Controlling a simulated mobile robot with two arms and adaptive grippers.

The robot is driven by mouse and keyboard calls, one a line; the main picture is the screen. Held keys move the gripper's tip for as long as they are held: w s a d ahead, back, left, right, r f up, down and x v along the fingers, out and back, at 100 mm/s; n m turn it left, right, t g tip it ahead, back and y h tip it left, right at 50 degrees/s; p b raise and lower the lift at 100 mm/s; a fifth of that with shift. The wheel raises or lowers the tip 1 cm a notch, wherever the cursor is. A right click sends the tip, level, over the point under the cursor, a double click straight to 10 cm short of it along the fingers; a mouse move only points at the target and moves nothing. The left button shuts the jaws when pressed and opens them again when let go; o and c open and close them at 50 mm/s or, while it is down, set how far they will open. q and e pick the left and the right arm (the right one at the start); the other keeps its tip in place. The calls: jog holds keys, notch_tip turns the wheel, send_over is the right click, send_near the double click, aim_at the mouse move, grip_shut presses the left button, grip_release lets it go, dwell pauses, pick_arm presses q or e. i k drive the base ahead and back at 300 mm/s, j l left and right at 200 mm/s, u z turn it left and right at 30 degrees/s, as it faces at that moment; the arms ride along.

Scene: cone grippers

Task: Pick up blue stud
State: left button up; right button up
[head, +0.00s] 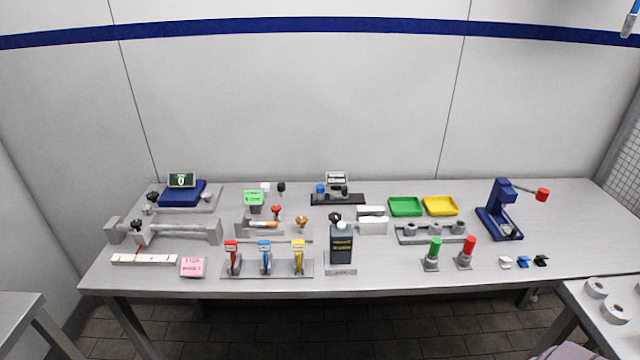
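A small blue piece (523,262), which looks like the blue stud, lies on the grey table (400,275) near its front edge at the right. It sits between a small white piece (505,262) on its left and a small black piece (541,260) on its right, apart from both. Its exact shape is too small to tell. Neither of my grippers is in view, and nothing touches the blue piece.
Left of the small pieces stand a red-topped post (469,246) and a green-topped post (435,248). Behind them is a blue press (502,208) with a red-knobbed lever (542,195). A side table (590,320) with grey rings (614,313) adjoins at lower right. The table's right end is clear.

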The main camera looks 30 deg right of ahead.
aim_at(320, 188)
jog(key=i+j+z, duration=0.1)
jog(key=z, duration=0.25)
jog(key=i+j+z, duration=0.2)
jog(key=z, duration=0.15)
jog(key=i+j+z, duration=0.1)
jog(key=z, duration=0.25)
